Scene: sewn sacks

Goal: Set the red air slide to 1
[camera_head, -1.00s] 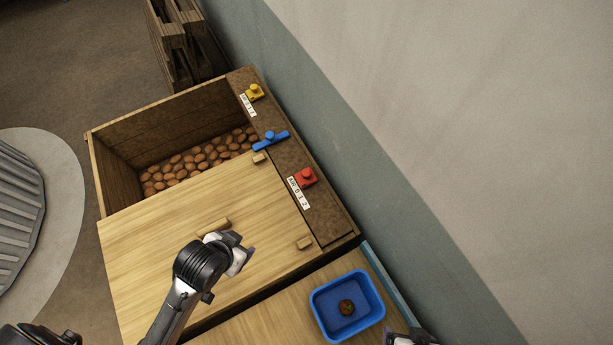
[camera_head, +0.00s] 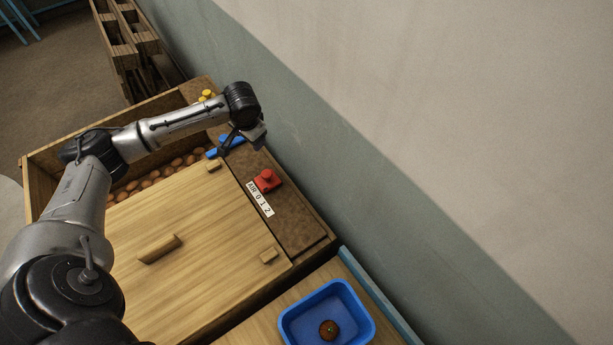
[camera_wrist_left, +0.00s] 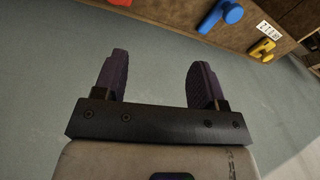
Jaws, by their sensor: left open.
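The red air slide (camera_head: 267,181) sits on the brown ledge along the wall side of the wooden bin, with a white label (camera_head: 260,199) reading AIR 0 1 2 beside it. The red knob stands near the AIR end of the label. My left gripper (camera_head: 250,138) is above the ledge by the blue slide, beyond the red one, and is empty. In the left wrist view its two dark fingers (camera_wrist_left: 155,82) are apart, facing the wall, with part of the red slide at the top edge. My right gripper is out of view.
A blue slide (camera_head: 225,146) and a yellow slide (camera_head: 206,96) share the ledge. A wooden lid (camera_head: 150,285) with a handle covers part of the bin of brown round items. A blue tray (camera_head: 361,300) holds one brown item. The wall runs close along the ledge.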

